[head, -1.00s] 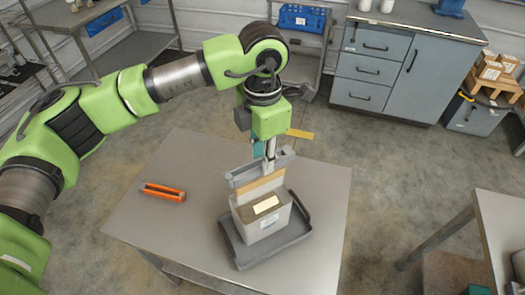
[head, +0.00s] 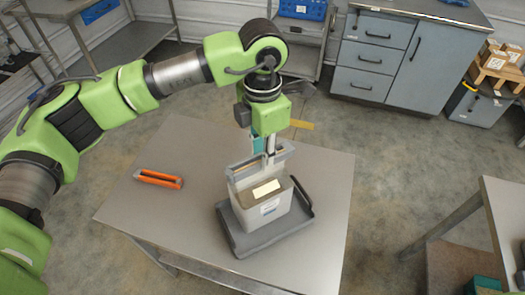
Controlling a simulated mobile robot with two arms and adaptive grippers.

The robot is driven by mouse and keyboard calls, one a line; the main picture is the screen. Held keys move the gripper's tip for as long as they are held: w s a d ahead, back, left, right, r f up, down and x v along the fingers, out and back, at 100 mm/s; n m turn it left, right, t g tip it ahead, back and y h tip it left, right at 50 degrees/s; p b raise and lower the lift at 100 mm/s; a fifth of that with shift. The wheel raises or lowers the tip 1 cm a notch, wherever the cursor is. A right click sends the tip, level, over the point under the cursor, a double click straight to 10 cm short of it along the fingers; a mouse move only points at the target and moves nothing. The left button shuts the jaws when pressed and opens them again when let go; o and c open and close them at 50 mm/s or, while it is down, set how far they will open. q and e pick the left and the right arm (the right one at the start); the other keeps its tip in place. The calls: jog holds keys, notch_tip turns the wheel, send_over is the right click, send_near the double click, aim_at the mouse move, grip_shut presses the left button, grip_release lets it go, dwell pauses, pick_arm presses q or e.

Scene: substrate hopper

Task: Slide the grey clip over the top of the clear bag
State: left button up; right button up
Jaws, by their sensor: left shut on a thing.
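The clear bag (head: 262,213) stands upright in a dark grey tray (head: 240,245) on the metal table, with brownish contents and a pale label on top. The grey clip (head: 240,173) lies across the raised top edge at the back of the bag. My left gripper (head: 270,155) comes down from above and is shut on the clip. I cannot tell whether the clip is around the bag's top or just against it. My right gripper is not in view.
An orange-and-grey tool (head: 158,180) lies on the table (head: 150,225), left of the tray. The table around it is clear. Grey drawer cabinets (head: 385,60) stand behind, and another table (head: 505,215) is at the right.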

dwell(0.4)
pick_arm(q)
jog(key=shift+b, duration=0.4)
jog(key=o, duration=1.1)
jog(key=shift+o, duration=0.6)
jog(key=o, duration=0.5)
